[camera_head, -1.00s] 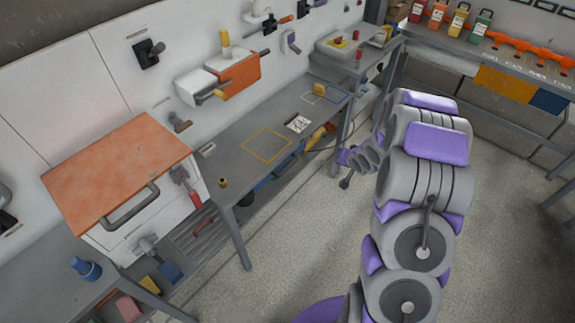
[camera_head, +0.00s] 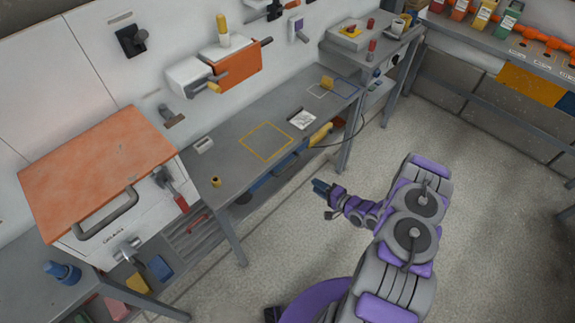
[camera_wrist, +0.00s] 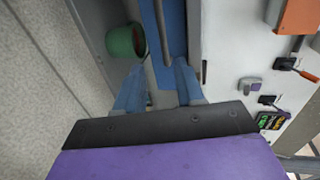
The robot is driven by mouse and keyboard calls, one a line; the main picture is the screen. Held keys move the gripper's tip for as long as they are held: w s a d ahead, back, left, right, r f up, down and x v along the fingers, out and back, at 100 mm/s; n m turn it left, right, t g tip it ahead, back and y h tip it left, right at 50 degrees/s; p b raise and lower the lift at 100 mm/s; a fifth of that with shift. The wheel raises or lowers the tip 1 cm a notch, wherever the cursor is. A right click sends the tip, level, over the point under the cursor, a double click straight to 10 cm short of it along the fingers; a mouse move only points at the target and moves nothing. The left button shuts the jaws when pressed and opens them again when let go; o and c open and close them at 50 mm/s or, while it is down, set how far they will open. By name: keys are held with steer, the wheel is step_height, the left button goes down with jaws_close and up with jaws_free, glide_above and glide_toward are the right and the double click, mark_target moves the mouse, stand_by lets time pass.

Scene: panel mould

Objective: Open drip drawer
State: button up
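My gripper (camera_head: 321,188) hangs over open floor in front of the workbench, its blue fingertips pointing left towards the bench. The wrist view shows its two blue fingers (camera_wrist: 160,68) spread apart with nothing held. A long blue piece (camera_head: 278,174) runs under the bench's front edge and may be the drip drawer; no label for it is readable. In the wrist view a long blue panel (camera_wrist: 163,35) lies beyond the fingers. I cannot tell for sure that it is the same piece. A visible gap separates my gripper from the bench in the head view.
The bench top (camera_head: 232,148) carries a yellow outlined square. An orange-topped white cabinet (camera_head: 100,165) stands at left. A yellow item (camera_head: 320,134) sticks out at the bench's front edge, near a dark cable. A green bucket (camera_wrist: 122,42) shows in the wrist view. Floor between is clear.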

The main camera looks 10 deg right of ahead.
mark_target(287, 167)
steer(key=b+x, duration=0.2)
steer(key=x, duration=0.6)
steer(key=b+x, duration=0.2)
steer(key=x, duration=0.7)
steer(key=shift+w+a+r, duration=0.15)
steer(key=shift+a, duration=0.1)
jaws_close()
